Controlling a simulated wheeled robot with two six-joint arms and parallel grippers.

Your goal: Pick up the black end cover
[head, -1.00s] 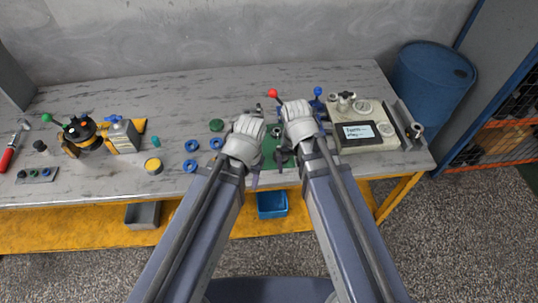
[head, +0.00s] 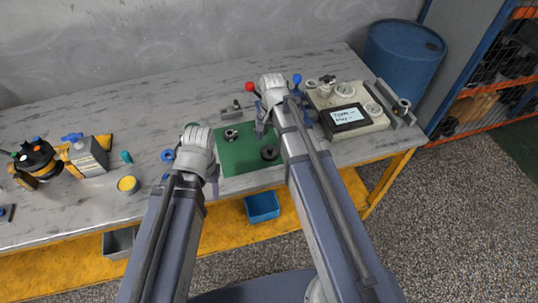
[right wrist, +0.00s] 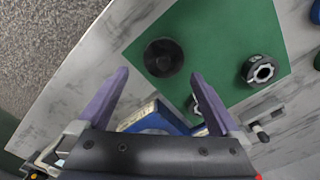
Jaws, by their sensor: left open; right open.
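The black end cover (head: 270,153) looks like a dark round disc lying flat on the green mat (head: 235,160), near its right side. In the right wrist view the cover (right wrist: 163,57) lies just past my fingertips, roughly between their lines. My right gripper (head: 262,125) is open and empty above the mat, apart from the cover; it also shows in the right wrist view (right wrist: 160,76). My left gripper (head: 197,182) is open, pointing down left of the mat by the table's front edge; its fingertips are partly hidden by the arm.
A metal ring part (head: 231,134) lies on the mat, left of the cover. Red-knobbed (head: 250,87) and blue-knobbed (head: 297,79) levers stand behind my right gripper.

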